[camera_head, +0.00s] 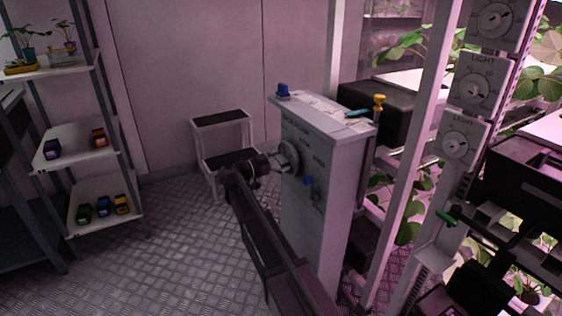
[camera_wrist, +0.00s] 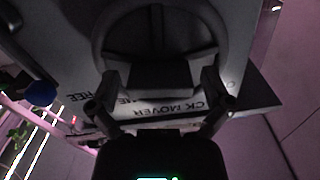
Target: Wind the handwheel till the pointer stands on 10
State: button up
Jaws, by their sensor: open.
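The grey handwheel (camera_head: 290,157) is on the left face of a grey cabinet (camera_head: 312,215). My gripper (camera_head: 275,165) is right at the wheel, coming from the left. In the wrist view the wheel's round rim (camera_wrist: 103,32) fills the top middle. My gripper's two fingers (camera_wrist: 160,88) stand apart there, one on each side of a grey block at the wheel's lower part. I cannot tell whether they touch it. The cabinet face carries upside-down lettering in the wrist view, with "MOVER" and "FREE" legible. The pointer and its numbers cannot be made out in either view.
A blue knob (camera_head: 308,181) sits below the wheel on the cabinet face. A step stool (camera_head: 222,119) stands behind my gripper. Plant racks with light dials (camera_head: 458,140) fill the right. The left floor is clear.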

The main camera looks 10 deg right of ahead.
jog(key=c, duration=1)
jog(key=shift+n, duration=0.5)
